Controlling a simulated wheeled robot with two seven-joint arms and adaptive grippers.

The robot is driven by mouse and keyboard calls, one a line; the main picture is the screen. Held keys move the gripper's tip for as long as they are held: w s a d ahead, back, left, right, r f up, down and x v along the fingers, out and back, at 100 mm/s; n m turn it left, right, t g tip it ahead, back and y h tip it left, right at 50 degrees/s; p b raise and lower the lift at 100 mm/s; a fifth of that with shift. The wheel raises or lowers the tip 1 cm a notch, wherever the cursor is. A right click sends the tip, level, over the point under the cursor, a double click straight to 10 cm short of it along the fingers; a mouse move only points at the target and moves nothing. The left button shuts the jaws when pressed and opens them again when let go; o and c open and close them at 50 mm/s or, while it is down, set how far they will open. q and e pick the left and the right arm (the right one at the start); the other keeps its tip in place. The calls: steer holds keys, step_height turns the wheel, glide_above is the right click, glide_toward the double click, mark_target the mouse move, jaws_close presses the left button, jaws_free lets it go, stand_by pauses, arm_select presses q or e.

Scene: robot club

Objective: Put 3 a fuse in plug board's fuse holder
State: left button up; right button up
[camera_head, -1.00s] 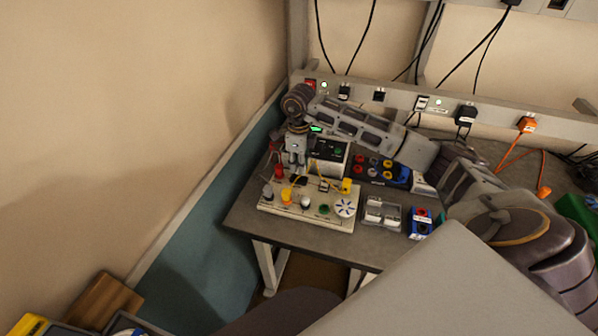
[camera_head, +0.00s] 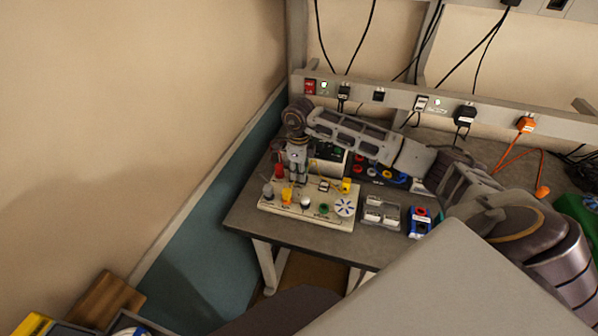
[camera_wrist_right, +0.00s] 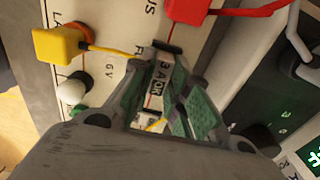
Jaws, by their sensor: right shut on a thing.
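My right gripper (camera_head: 297,184) points down over the left part of the cream plug board (camera_head: 282,206). In the right wrist view, its green-padded fingers (camera_wrist_right: 160,95) are shut on a small fuse (camera_wrist_right: 158,82) with a "3 A OK" label. A black part (camera_wrist_right: 168,47) sits at the fuse's far end, beside the board's (camera_wrist_right: 112,20) printed lettering. I cannot tell whether it is the holder, or whether the fuse is seated or held above it. The fuse is too small to make out in the head view. My left gripper is not in view.
A yellow plug (camera_wrist_right: 58,45) and a red plug (camera_wrist_right: 190,10) with leads flank the fingers. A dark meter-like box (camera_wrist_right: 275,100) stands close on the right. On the table, a grey tray (camera_head: 381,224) and a blue-red block (camera_head: 420,222) lie right of the board.

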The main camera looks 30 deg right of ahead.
steer(key=shift+f, duration=0.1)
steer(key=o, duration=0.9)
steer(key=shift+c, duration=0.2)
step_height(320, 180, up, 12)
steer(key=b, duration=0.2)
stand_by(0.7)
